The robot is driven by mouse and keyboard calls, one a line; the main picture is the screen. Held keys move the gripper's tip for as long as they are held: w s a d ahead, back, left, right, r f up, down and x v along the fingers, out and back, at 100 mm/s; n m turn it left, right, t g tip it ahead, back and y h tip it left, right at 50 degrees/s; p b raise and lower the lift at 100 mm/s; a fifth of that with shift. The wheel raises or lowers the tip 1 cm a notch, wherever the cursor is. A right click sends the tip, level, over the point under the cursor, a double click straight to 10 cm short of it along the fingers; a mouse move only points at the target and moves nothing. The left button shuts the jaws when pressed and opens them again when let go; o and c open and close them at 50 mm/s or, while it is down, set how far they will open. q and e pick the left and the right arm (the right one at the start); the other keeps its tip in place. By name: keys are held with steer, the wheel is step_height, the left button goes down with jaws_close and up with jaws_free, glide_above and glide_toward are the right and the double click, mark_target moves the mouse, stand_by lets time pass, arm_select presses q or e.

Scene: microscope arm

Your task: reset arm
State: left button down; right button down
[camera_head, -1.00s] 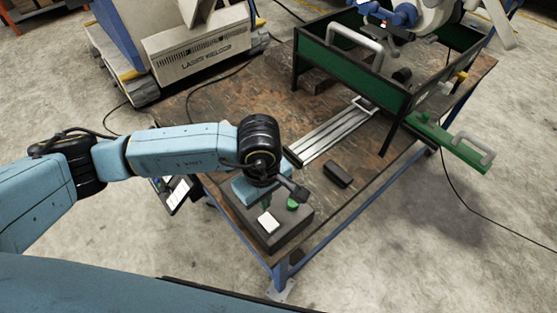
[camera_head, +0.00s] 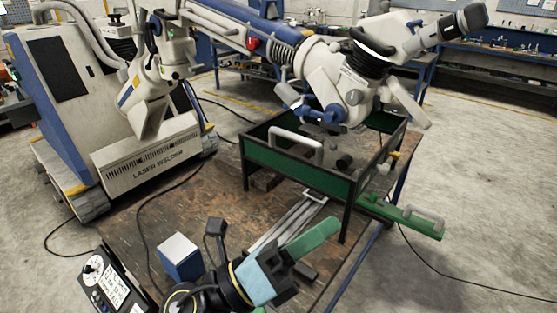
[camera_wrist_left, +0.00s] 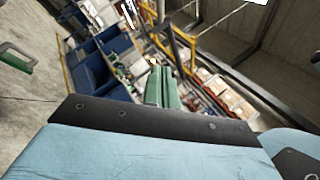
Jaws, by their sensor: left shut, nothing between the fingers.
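The white microscope head (camera_head: 352,85) hangs over a green open-topped frame (camera_head: 290,165) on the table. Its arm, a blue and white tube (camera_head: 235,28), runs from it to the upper left. Blue knobs (camera_head: 292,98) show on the head's left side. My left gripper (camera_head: 325,231) is at the bottom centre, in front of the green frame and well below the microscope head. Its green fingers are shut and empty; they also show in the left wrist view (camera_wrist_left: 163,88), pointing at the far shelves. My right gripper is not in view.
The white and blue laser welder (camera_head: 150,160) stands at the left. On the worn tabletop (camera_head: 165,215) are a blue block with a white top (camera_head: 180,257) and metal rails (camera_head: 285,225). A green handled bar (camera_head: 405,215) juts out at the right.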

arm_select(q)
steer(key=w+a+f+n+t+y, duration=0.2)
steer(key=w+a+n+t+y, duration=0.35)
steer(key=n, duration=0.45)
steer(key=w+a+f+n+t+y, duration=0.2)
steer(key=a+n+t+y, duration=0.4)
steer(key=n+y, duration=0.4)
steer(key=s+a+f+n+g+y, duration=0.3)
steer(key=a+f+n+g+y, duration=0.35)
steer(key=a+f+n, duration=0.5)
steer(key=s+a+f+n+g+h, duration=0.1)
steer(key=s+a+f+n+g, duration=0.15)
steer(key=s+f+g, duration=0.4)
steer(key=s+a+f+n+g, duration=0.2)
steer(key=s+f+n+g, duration=0.2)
steer(key=s+f, duration=0.5)
step_height(320, 180, down, 24)
steer(key=s+f+g+b, duration=0.1)
steer(key=s+b, duration=0.1)
steer(key=b, duration=0.2)
steer(key=s+a+f+m+g+b, duration=0.1)
steer(key=s+f+b, duration=0.3)
steer(key=s+f, duration=1.3)
step_height(320, 180, down, 3)
steer(key=shift+s+a+f, duration=0.1)
steer(key=shift+s+a, duration=0.2)
steer(key=shift+a, duration=0.5)
steer(key=shift+g, duration=0.25)
